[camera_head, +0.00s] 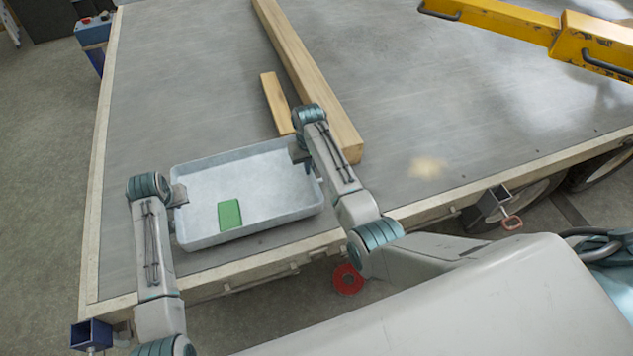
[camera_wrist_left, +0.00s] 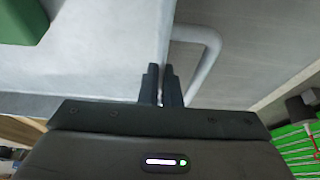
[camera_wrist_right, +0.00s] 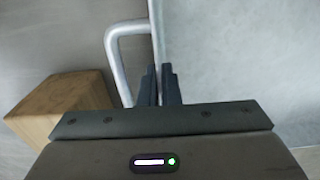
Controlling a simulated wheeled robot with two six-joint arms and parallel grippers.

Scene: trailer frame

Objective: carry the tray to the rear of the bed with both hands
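The tray (camera_head: 275,222) is a shallow, pale grey-blue open box at the near edge of the trailer bed. A flat green block (camera_head: 230,214) lies inside it; it also shows in the left wrist view (camera_wrist_left: 22,20). My left gripper (camera_head: 178,195) is at the tray's left end, and in the left wrist view its fingers (camera_wrist_left: 166,85) are closed on the tray wall beside a loop handle. My right gripper (camera_head: 300,152) is at the right end, its fingers (camera_wrist_right: 160,85) closed on that wall beside the other handle. I cannot tell whether the tray touches the bed.
A long wooden beam (camera_head: 305,75) and a shorter wood piece (camera_head: 276,103) lie beyond and right of the tray. The grey bed (camera_head: 190,75) is clear at the left. A yellow frame (camera_head: 540,30) crosses the upper right. A red disc (camera_head: 347,279) shows below the near edge.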

